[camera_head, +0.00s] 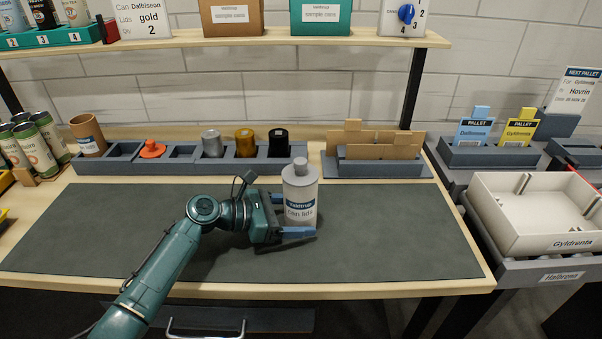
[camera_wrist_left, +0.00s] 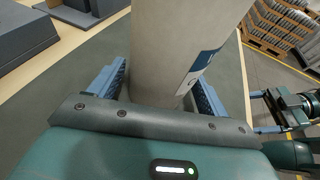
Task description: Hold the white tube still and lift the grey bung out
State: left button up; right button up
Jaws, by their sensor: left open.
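The white tube (camera_head: 300,205) stands upright on the dark mat, with a blue and white label reading "Can lids". The grey bung (camera_head: 300,164) sits in its top. My left gripper (camera_head: 290,218) is open at the tube's lower part, with its blue fingers on either side. In the left wrist view the tube (camera_wrist_left: 165,60) rises between the two fingers (camera_wrist_left: 155,95); I cannot tell whether they touch it. The bung is out of that view. Part of my right gripper (camera_wrist_left: 264,112) shows at that view's right edge, too small to tell its jaws.
Behind the mat (camera_head: 120,230) stands a grey rack (camera_head: 180,167) with an orange piece and several small cylinders. A holder with brown cards (camera_head: 380,150) is to its right. A shelf (camera_head: 300,40) hangs above. The mat's left and right parts are clear.

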pick_arm(q)
jog(key=c, duration=0.6)
dwell(0.8)
